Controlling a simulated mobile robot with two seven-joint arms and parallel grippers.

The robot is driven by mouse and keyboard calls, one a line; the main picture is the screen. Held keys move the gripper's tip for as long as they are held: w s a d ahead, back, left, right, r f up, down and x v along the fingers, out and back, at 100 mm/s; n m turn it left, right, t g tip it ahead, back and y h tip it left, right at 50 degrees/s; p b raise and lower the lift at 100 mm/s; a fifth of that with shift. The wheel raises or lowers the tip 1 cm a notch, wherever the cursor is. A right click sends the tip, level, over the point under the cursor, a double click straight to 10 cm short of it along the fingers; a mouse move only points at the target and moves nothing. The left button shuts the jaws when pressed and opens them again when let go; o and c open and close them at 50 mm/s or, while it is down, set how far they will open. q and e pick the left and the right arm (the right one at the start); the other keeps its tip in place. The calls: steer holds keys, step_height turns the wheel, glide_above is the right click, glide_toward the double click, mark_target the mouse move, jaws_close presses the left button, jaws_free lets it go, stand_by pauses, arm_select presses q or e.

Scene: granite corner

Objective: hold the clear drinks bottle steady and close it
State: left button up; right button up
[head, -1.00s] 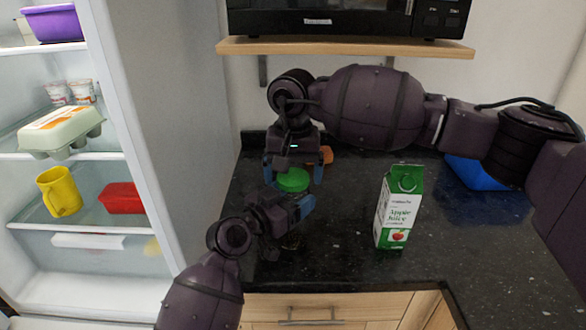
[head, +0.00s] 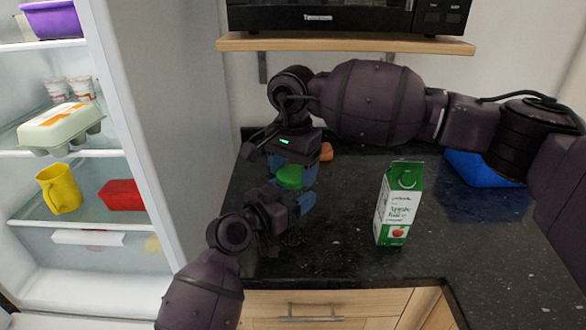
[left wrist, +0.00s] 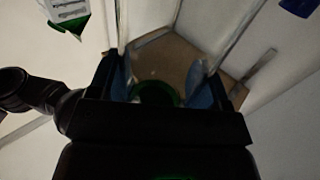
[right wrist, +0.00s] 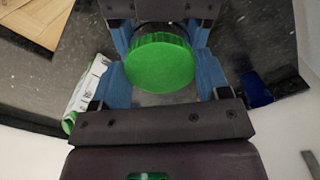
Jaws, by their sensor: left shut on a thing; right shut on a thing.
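The clear drinks bottle is almost wholly hidden by my grippers; its green cap (head: 290,177) shows at the top. The cap also shows large and round in the right wrist view (right wrist: 158,62). My left gripper (head: 287,208) comes in low from the left and is shut on the bottle below the cap. My right gripper (head: 292,172) reaches down from above and is shut on the cap, with a blue finger on each side of it. A green ring (left wrist: 156,92) shows dimly between the left fingers in the left wrist view. How tightly the cap sits cannot be seen.
An apple juice carton (head: 397,204) stands right of the bottle on the dark worktop (head: 350,262). A blue container (head: 480,168) lies farther right, partly behind my right arm. A small orange thing (head: 326,152) is behind. The open fridge (head: 150,215) is left; a microwave shelf (head: 345,46) is above.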

steer(key=m, duration=0.9)
steer(key=o, duration=1)
steer(key=shift+r, duration=0.1)
steer(key=shift+r, duration=2.15)
steer(key=shift+c, duration=0.4)
